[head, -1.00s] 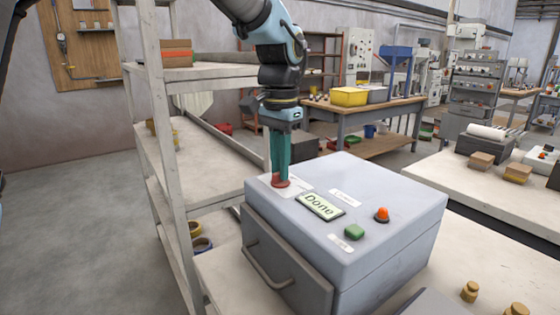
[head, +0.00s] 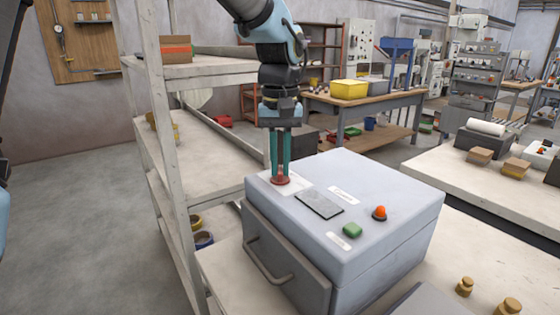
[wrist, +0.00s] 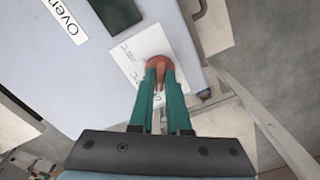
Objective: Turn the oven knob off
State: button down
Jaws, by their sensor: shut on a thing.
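The oven (head: 385,215) is a grey box on a pale bench, with a handled drawer-like door (head: 285,265) on its front. Its red knob (head: 281,181) sits on a white label plate at the back left of the top; it also shows in the wrist view (wrist: 159,62). My gripper (head: 281,172) points straight down with its green fingers shut on the knob. In the wrist view my fingers (wrist: 160,72) hold the knob from both sides. The display (head: 320,205) is dark and blank. The plate's markings are too small to read.
A green button (head: 352,230) and an orange-red button or lamp (head: 380,213) are on the oven top. A pale shelf rack (head: 165,150) stands close on the left. Small brass weights (head: 465,287) stand on the bench at front right.

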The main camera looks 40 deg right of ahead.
aim_at(280, 169)
jog(key=shift+n, duration=0.4)
jog(key=c, duration=0.9)
grip_release()
notch_tip(280, 169, up, 11)
jog(key=shift+f+b, duration=0.1)
jog(key=shift+b, duration=0.75)
